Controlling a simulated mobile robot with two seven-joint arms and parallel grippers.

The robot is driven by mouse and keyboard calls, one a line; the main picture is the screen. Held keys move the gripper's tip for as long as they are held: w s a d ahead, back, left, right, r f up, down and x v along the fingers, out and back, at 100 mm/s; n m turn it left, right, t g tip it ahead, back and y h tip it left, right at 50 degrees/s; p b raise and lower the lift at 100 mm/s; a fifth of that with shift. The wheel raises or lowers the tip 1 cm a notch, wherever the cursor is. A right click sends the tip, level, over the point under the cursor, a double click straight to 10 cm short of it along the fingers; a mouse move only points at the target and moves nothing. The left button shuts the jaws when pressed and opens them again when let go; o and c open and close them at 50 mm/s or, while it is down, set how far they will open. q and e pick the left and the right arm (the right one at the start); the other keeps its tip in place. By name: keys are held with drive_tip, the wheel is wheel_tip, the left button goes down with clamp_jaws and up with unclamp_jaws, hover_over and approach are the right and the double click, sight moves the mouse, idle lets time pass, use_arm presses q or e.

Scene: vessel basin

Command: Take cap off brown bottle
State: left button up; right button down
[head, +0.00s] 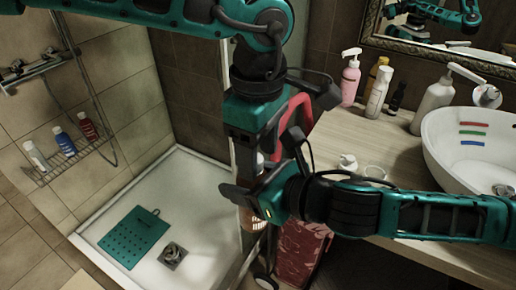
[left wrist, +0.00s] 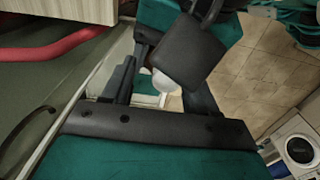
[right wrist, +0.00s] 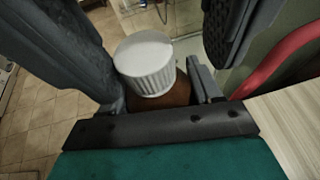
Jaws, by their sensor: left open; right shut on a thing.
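The brown bottle (head: 251,222) is upright in the head view, mostly hidden behind my right gripper (head: 254,197). My right gripper is shut on it. In the right wrist view, the brown bottle (right wrist: 172,96) shows below its ribbed white cap (right wrist: 146,65), which is on the bottle. My left gripper (head: 252,160) points down from above, over the bottle's top, and is open. In the left wrist view, the white cap (left wrist: 164,82) appears between the open left fingers, partly covered by a dark part of my right gripper. I cannot tell whether the left fingers touch it.
A wooden counter (head: 365,140) lies to the right, with a pink bottle (head: 350,80), other bottles and a white basin (head: 470,145). A red towel-like thing (head: 300,250) hangs below the counter edge. The shower tray (head: 195,195) with a green mat (head: 134,236) is at left.

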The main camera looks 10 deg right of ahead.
use_arm(q)
wheel_tip(320, 180, up, 4)
drive_tip(key=shift+r, duration=0.3)
drive_tip(key=shift+c, duration=0.4)
wheel_tip(320, 180, up, 2)
drive_tip(key=m, duration=0.5)
drive_tip(key=shift+s, duration=0.15)
drive_tip(key=r+m, duration=0.1)
drive_tip(key=m, duration=0.2)
drive_tip(key=shift+a+r+m, duration=0.35)
drive_tip(key=shift+m, duration=0.05)
drive_tip(key=shift+f, duration=3.9)
drive_tip(key=shift+c, duration=0.4)
